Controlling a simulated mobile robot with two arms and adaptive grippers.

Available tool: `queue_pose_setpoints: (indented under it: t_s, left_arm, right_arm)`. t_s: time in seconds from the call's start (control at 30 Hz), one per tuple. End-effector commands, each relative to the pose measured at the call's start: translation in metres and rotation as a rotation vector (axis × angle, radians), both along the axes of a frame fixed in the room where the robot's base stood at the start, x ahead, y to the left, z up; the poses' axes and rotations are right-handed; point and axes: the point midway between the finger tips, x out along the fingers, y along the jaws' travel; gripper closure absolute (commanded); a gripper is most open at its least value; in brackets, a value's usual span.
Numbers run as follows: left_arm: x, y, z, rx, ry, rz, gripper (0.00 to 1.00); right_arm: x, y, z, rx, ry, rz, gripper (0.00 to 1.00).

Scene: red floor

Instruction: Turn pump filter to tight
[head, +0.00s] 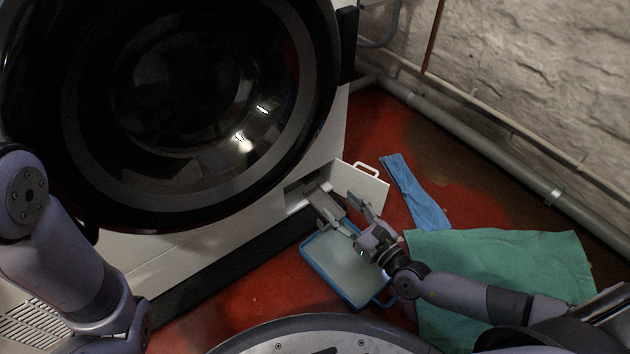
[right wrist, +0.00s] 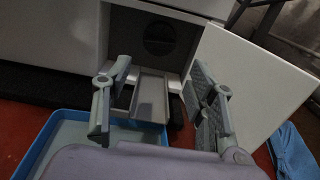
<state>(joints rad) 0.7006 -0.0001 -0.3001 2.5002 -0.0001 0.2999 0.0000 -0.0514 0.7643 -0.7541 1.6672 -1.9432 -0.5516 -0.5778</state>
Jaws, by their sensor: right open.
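The pump filter (right wrist: 160,38) shows in the right wrist view as a dark round shape inside the recess low on the white machine (head: 150,255). Its grip and how far it is turned are too dark to tell. In the head view the filter is hidden. My right gripper (head: 346,212) is in front of the recess, with its fingers spread. In the right wrist view my right gripper (right wrist: 161,78) has empty space between its fingers, and the filter lies beyond them, apart from them. My left arm shows at the left, but its gripper is out of view.
The white hatch door (head: 362,188) stands open to the right of the recess. A grey chute (right wrist: 150,97) sticks out below the filter. A blue-rimmed tray (head: 335,287) lies on the red floor beneath. A blue cloth (head: 414,192) and a green cloth (head: 505,262) lie to the right.

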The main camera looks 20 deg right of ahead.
Motion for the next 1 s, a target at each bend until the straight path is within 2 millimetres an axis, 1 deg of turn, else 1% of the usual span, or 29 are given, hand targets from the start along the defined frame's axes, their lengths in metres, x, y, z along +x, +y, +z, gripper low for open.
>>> queue_pose_setpoints:
  t_s: [0.03, 0.3, 0.4, 0.5, 0.7, 0.93, 1.0]
  left_arm:
    - [0.0, 0.0, -0.001, 0.0, 0.0, 0.0, 0.6]
    - [0.0, 0.0, -0.007, 0.0, 0.0, 0.0, 0.6]
    - [0.0, 0.0, -0.009, 0.001, -0.001, 0.0, 0.6]
    - [0.0, 0.0, -0.011, 0.001, -0.001, 0.0, 0.6]
    - [0.0, 0.0, -0.012, 0.001, -0.001, 0.0, 0.6]
    - [0.0, 0.0, -0.012, 0.001, -0.001, -0.001, 0.6]
    - [0.0, 0.0, -0.012, 0.001, -0.001, 0.0, 0.6]
  right_arm:
    - [0.012, 0.004, 0.001, 0.003, -0.004, -0.002, 0.48]
    - [0.066, 0.024, -0.001, 0.004, -0.002, -0.001, 0.48]
    - [0.081, 0.029, -0.001, 0.004, -0.001, -0.001, 0.48]
    - [0.092, 0.033, -0.001, 0.002, 0.001, -0.001, 0.48]
    - [0.101, 0.037, 0.0, 0.002, 0.002, 0.0, 0.48]
    - [0.101, 0.037, 0.0, 0.002, 0.003, 0.0, 0.48]
    - [0.101, 0.037, 0.0, 0.002, 0.003, 0.0, 0.52]
